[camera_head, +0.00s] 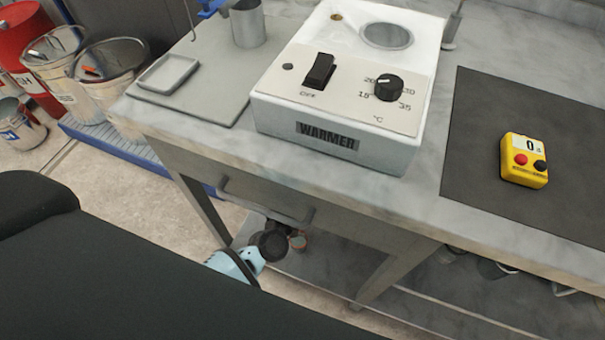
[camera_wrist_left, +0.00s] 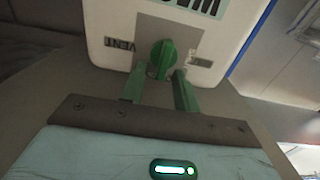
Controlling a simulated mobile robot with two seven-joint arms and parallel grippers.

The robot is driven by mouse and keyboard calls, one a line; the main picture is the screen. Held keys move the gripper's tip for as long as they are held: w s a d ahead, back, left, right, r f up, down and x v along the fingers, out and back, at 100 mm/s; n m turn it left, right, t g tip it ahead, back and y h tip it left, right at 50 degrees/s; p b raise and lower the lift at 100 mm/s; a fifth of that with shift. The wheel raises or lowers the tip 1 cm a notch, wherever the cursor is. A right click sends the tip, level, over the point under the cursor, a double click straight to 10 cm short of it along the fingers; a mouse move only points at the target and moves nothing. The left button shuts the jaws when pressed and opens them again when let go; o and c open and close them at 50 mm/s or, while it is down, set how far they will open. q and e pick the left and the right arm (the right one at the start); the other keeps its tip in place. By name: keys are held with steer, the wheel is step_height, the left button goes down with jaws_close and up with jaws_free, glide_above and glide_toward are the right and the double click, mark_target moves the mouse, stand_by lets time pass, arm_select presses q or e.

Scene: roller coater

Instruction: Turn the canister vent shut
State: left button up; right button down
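The canister is a white body (camera_wrist_left: 100,42) at the top of the left wrist view, with a grey plate (camera_wrist_left: 190,38) on its face. A green vent knob (camera_wrist_left: 162,60) stands out from this plate, its grip roughly upright in the picture. A dark "VENT" label (camera_wrist_left: 120,43), upside down, is left of it; a smaller label (camera_wrist_left: 201,62) on the right is unreadable. My left gripper (camera_wrist_left: 160,78) is open, its two green fingers pointing at the knob, one tip on each side of its lower part. Contact cannot be told. My right gripper is not in view.
In the head view, a bench (camera_head: 330,195) carries a white warmer (camera_head: 235,105), a metal cup (camera_head: 248,24) and a yellow box (camera_head: 524,160) on a dark mat (camera_head: 480,115). A lower shelf (camera_head: 335,285) lies beneath. Paint buckets (camera_head: 62,85) stand at left.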

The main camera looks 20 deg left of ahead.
arm_select(q)
jaws_close()
steer(key=shift+s, duration=0.15)
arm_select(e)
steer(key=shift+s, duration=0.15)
